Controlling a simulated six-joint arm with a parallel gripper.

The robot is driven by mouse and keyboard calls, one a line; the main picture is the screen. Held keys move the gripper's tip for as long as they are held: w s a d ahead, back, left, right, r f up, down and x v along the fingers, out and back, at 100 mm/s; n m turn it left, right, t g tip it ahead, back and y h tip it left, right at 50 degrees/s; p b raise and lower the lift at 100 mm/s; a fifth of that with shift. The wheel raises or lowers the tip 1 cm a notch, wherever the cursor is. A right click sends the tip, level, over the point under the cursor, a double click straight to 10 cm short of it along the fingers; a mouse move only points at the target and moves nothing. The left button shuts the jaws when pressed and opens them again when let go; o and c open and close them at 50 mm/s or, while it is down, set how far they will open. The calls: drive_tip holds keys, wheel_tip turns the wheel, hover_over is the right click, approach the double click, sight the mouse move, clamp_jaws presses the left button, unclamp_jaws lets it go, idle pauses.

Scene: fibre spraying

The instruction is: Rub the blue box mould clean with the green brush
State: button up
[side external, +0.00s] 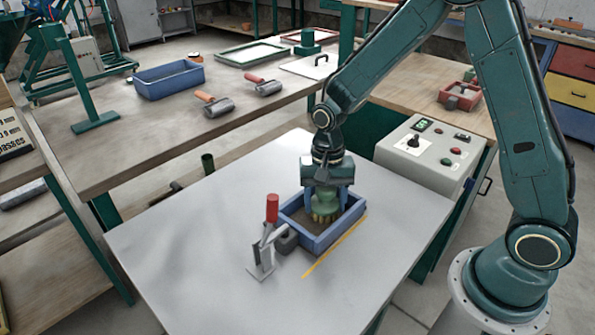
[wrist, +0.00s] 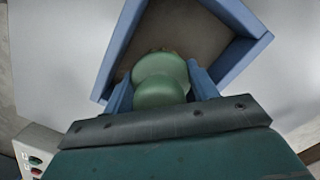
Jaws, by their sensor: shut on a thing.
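The blue box mould (side external: 319,241) sits on the white table near its middle, with a brownish inside floor. It also shows in the wrist view (wrist: 243,62), open side toward the camera. My gripper (side external: 326,196) is above the mould and shut on the green brush (side external: 325,205). In the wrist view the brush's rounded green handle (wrist: 160,82) lies between the two blue fingers of my gripper (wrist: 162,88). The brush's tan bristles (side external: 324,217) point down inside the mould; whether they touch its floor I cannot tell.
A clamp with a red handle (side external: 272,208) stands at the mould's left side. A yellow line (side external: 333,248) runs along its front right. A grey control box (side external: 428,152) stands behind right. Another blue box (side external: 169,80) and rollers (side external: 214,104) lie on the back table. The white table's left is clear.

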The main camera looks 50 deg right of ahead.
drive_tip(key=a, duration=0.3)
drive_tip(key=shift+a, duration=0.15)
drive_tip(key=shift+a+r, duration=0.1)
drive_tip(key=shift+r, duration=0.05)
wheel_tip(320, 180, up, 8)
idle(0.4)
idle(0.5)
drive_tip(key=s+d+r+m, duration=0.4)
drive_tip(key=s+d+r, duration=0.1)
drive_tip(key=d, duration=0.6)
drive_tip(key=s+d+r+m+t, duration=0.1)
drive_tip(key=s+d+r+m, duration=0.4)
drive_tip(key=d, duration=0.6)
drive_tip(key=shift+s+r, duration=0.5)
drive_tip(key=shift+s, duration=0.5)
